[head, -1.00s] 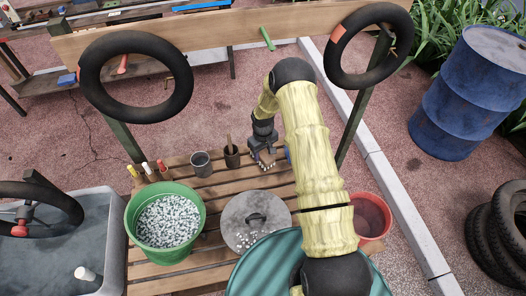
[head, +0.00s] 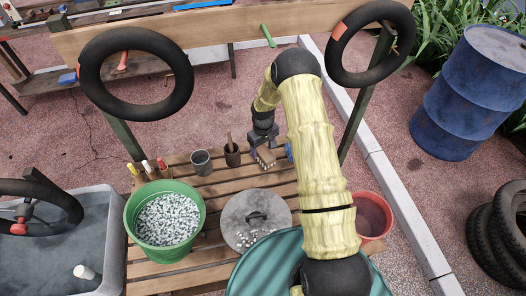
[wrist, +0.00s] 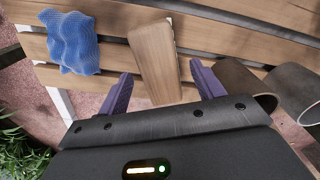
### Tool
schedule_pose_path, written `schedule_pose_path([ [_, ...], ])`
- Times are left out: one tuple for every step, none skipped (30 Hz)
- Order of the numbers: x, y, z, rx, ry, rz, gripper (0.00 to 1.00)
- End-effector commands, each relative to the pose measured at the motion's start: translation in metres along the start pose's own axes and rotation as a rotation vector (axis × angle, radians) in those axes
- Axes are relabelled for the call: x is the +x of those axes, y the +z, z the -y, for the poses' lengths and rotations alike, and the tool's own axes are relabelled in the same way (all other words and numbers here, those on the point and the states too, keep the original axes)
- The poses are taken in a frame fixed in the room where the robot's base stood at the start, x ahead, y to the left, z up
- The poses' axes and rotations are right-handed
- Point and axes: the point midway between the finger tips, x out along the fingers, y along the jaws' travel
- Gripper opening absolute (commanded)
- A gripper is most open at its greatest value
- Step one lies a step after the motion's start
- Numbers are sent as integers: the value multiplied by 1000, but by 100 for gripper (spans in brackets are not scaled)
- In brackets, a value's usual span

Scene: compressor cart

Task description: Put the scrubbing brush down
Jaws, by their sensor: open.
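The scrubbing brush (head: 265,158) lies on the slatted wooden bench (head: 225,183), with pale bristles showing along its near side. In the wrist view its plain wooden back (wrist: 153,60) shows between and beyond the two purple fingers. My gripper (head: 264,148) is just behind and above the brush. It also shows in the wrist view (wrist: 163,82), with its fingers spread wide and a gap on each side of the brush. It holds nothing.
A blue wavy sponge (wrist: 74,42) lies beside the brush. A grey cup (head: 201,163) and a dark cup (head: 232,155) with a handle in it stand to the left. A green bucket (head: 165,246), a round lid (head: 240,208) and a red bucket (head: 372,216) are nearer.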

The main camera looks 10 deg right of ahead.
Motion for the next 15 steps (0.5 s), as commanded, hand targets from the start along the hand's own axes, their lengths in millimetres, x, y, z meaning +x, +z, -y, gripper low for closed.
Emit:
schedule_pose_path([
  [-8, -1, -1, 1, 1, -4, 67],
  [-13, -1, -1, 2, 1, -5, 67],
  [-19, -1, -1, 3, 1, -4, 67],
  [-24, 0, -1, 3, 1, -3, 67],
  [-29, -1, -2, 3, 1, -4, 67],
  [-36, -1, -2, 2, 2, -5, 67],
  [-41, 0, -2, 2, 2, -4, 67],
  [-46, 0, -2, 1, 2, -4, 67],
  [-54, 0, -2, 1, 2, -4, 67],
  [-59, 0, -2, 2, 2, -4, 67],
  [-64, 0, -2, 2, 2, -4, 67],
  [-70, 0, -1, 2, 1, -3, 67],
  [-75, 0, -1, 2, 1, -3, 67],
  [-79, 0, -1, 2, 1, -3, 67],
  [-84, 0, -1, 2, 1, -2, 67],
])
